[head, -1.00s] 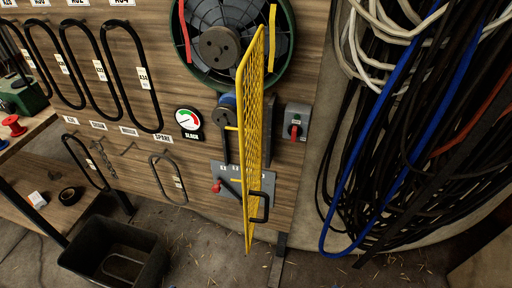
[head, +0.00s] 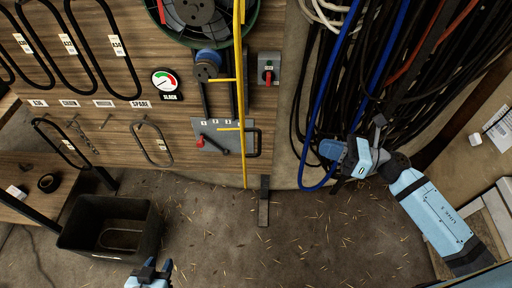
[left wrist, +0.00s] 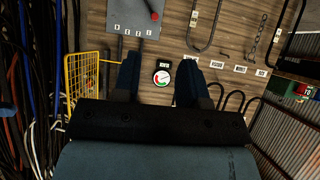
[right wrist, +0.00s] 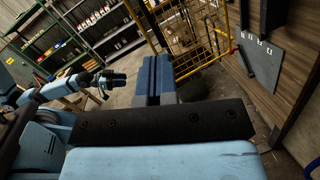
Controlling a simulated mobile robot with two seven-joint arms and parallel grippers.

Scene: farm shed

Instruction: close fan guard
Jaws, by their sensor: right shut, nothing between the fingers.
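The yellow mesh fan guard (head: 241,105) stands open, edge-on to me in the head view, out from the board. A black handle (head: 257,143) shows near its lower end. The green-rimmed fan (head: 222,35) is uncovered at the top. My right gripper (head: 328,149) is shut and empty, right of the guard and apart from it. In the right wrist view, the guard (right wrist: 228,42) lies beyond and right of the shut fingers (right wrist: 155,72). My left gripper (head: 150,272) is low in the head view, below and left of the guard. In the left wrist view its fingers (left wrist: 158,80) are apart and empty.
Black and blue cables (head: 350,70) hang just behind my right gripper. A red-knobbed switch box (head: 268,69), a gauge (head: 165,83) and a lever plate (head: 222,137) are on the board. A black bin (head: 110,228) stands on the floor at left. The middle floor is clear.

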